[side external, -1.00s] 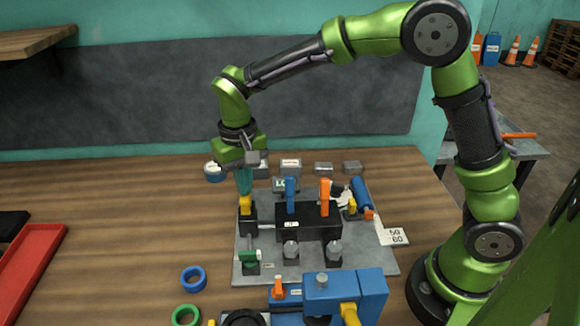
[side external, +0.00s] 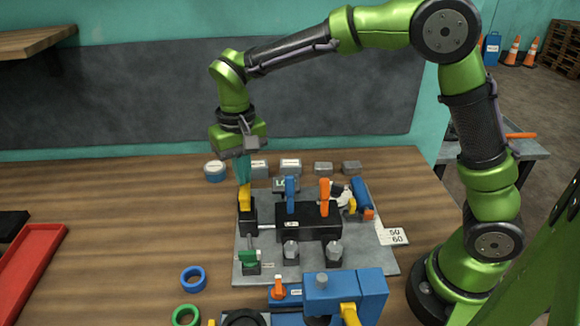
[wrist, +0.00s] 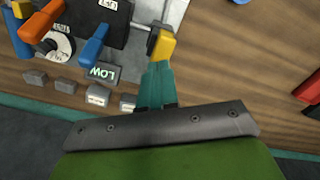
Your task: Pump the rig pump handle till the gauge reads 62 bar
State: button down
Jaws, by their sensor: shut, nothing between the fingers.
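A yellow-tipped lever (side external: 245,198) stands on a black block at the left of the grey rig plate (side external: 255,272); I take it as the pump handle. It also shows in the wrist view (wrist: 162,43). My gripper (side external: 243,180), with teal fingers, is shut and empty. Its fingertips (wrist: 158,66) are right at the lever's yellow end, seemingly touching it, not around it. A round white dial (wrist: 62,48), probably the gauge, is partly covered by an orange lever (wrist: 42,22); its reading is not legible. A small sign reads LOW (wrist: 103,73).
Blue (side external: 291,193) and orange (side external: 324,196) levers stand close right of the yellow one. A white card (side external: 393,236) reads "50 60". Several small grey blocks and a round tin (side external: 215,171) lie behind the plate. Table left of the plate is mostly clear.

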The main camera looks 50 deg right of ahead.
aim_at(244, 189)
dwell(0.4)
dwell(2.1)
dwell(1.0)
dwell(2.0)
dwell(1.0)
jog(key=shift+f, duration=2.6)
jog(key=shift+r, duration=2.65)
